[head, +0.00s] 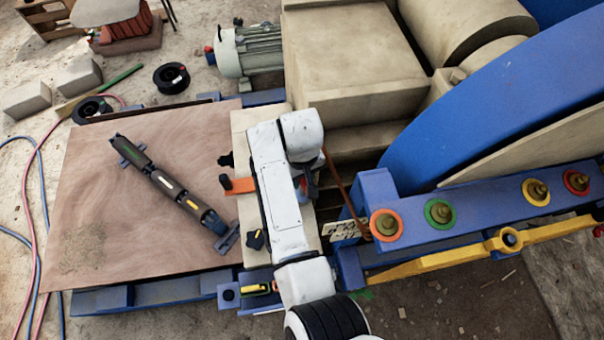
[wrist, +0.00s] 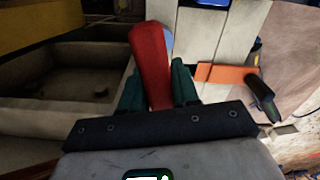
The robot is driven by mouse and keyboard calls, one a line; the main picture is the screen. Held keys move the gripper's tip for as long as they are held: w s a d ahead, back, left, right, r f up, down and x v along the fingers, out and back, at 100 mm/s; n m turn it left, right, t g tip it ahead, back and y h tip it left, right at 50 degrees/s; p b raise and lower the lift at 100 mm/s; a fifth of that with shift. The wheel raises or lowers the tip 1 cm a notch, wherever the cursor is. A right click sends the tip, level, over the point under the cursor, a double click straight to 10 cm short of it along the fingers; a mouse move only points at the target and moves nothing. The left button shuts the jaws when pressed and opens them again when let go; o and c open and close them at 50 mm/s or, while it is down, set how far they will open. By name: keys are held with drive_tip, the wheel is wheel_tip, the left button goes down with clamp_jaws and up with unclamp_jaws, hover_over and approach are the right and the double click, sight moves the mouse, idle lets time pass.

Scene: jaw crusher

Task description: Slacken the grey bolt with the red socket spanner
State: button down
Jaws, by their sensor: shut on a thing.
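In the wrist view my gripper (wrist: 158,88) is shut on the red handle (wrist: 149,60) of what looks like the red socket spanner. The handle stands up between the two dark green finger pads; its socket end is hidden. In the head view my white arm covers most of the gripper. Several brass-coloured bolts sit in coloured rings on the blue beam: orange (head: 386,225), green (head: 439,214), yellow (head: 536,192) and red (head: 576,182). A grey-blue bolt head (head: 509,238) shows in the yellow bar (head: 440,262); I cannot tell if it is the grey bolt.
An orange strap (head: 240,186) with a black knob lies beside my arm. The big blue wheel (head: 470,100) and beige crusher body (head: 350,60) fill the back.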

drive_tip(key=shift+a+r+n+p, duration=0.1)
drive_tip(key=shift+n+p, duration=0.4)
drive_tip(key=shift+n, duration=0.4)
drive_tip(key=shift+n+p, duration=0.85)
drive_tip(key=shift+n, duration=1.15)
drive_tip(key=shift+p, duration=0.35)
drive_tip(key=n, duration=0.2)
drive_tip(key=shift+n, duration=0.3)
drive_tip(key=shift+m, duration=0.4)
drive_tip(key=c, duration=0.8)
unclamp_jaws()
drive_tip(key=shift+o, duration=0.2)
